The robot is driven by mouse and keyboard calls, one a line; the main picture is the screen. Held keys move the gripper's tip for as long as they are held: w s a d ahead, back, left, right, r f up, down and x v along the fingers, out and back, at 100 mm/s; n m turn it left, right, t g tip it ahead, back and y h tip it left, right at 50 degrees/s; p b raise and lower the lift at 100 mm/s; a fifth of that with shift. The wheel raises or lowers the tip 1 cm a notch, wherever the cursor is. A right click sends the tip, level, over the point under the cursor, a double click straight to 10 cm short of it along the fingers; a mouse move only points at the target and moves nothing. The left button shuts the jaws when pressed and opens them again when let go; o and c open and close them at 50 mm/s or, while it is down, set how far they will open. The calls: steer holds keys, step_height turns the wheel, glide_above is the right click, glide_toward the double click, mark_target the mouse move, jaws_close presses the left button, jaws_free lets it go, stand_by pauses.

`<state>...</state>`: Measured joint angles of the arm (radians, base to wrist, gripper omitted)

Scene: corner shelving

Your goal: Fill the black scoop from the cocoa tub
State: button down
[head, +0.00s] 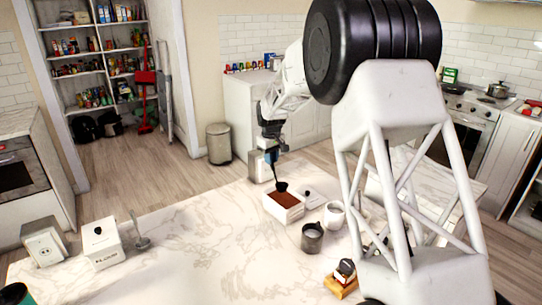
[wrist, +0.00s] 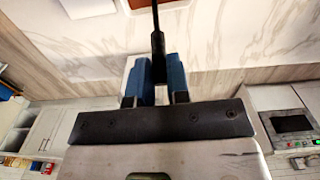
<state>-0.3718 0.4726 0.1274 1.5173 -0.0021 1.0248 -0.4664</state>
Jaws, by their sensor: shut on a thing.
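The cocoa tub (head: 285,216) is a white, open, box-shaped tub with brown cocoa (head: 284,201) inside, near the far edge of the marble counter. The black scoop (head: 281,186) points down, its bowl at the cocoa surface by the tub's back side; I cannot tell whether it dips in. My gripper (head: 271,155) is above and behind the tub, shut on the scoop's handle.
A dark mug (head: 312,240) and a white mug (head: 335,216) stand right of the tub. A white lidded tub (head: 102,247), a grey box (head: 43,243) and a small metal scoop (head: 141,238) are at the left. A wooden-based item (head: 342,281) is at the front right. The counter's middle is clear.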

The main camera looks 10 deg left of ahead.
step_height(320, 180, down, 7)
stand_by(1.4)
steer(key=shift+f, duration=0.1)
steer(key=shift+r, duration=0.2)
stand_by(1.4)
